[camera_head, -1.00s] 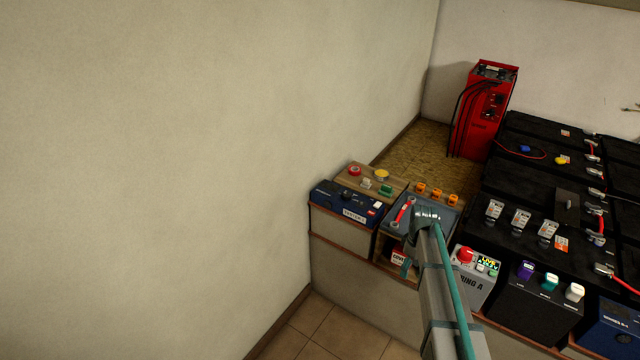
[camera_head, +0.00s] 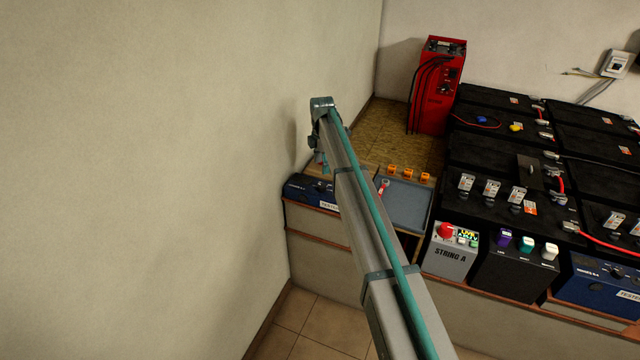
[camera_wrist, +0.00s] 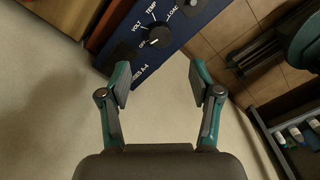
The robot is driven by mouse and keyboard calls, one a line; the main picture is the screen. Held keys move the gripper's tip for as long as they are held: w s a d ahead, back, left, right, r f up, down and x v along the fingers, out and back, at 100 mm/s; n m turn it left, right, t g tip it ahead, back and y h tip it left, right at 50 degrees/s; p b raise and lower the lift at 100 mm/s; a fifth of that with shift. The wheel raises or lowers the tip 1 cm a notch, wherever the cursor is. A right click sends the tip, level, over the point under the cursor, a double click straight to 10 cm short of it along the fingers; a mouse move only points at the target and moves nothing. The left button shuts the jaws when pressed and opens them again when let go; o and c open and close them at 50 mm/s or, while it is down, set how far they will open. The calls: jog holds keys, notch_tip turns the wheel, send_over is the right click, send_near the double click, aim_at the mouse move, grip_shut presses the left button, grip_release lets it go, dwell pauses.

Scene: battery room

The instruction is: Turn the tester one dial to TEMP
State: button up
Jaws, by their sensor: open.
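Tester one, a blue box (camera_head: 303,189), sits at the left end of the bench against the wall, partly hidden behind my arm in the head view. In the wrist view its blue face (camera_wrist: 190,28) shows at the top, with a round black dial (camera_wrist: 157,37). VOLT, TEMP and LOAD are printed around the dial. A small white mark shows on the dial's lower left side, away from TEMP, near a label too small to read surely. My gripper (camera_wrist: 162,82) is open and empty, its fingertips apart from the dial. It also shows above the tester in the head view (camera_head: 319,150).
The wall (camera_head: 200,150) is close on the left. A grey tray (camera_head: 405,205) with a red-handled tool lies right of the tester. Orange pieces, a red charger (camera_head: 437,90), black batteries and the grey String A box (camera_head: 450,255) stand farther right.

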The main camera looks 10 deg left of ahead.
aim_at(322, 186)
notch_tip(322, 186, down, 10)
jog(key=shift+r+p, duration=0.1)
jog(key=shift+p, duration=0.8)
jog(key=c, duration=1.1)
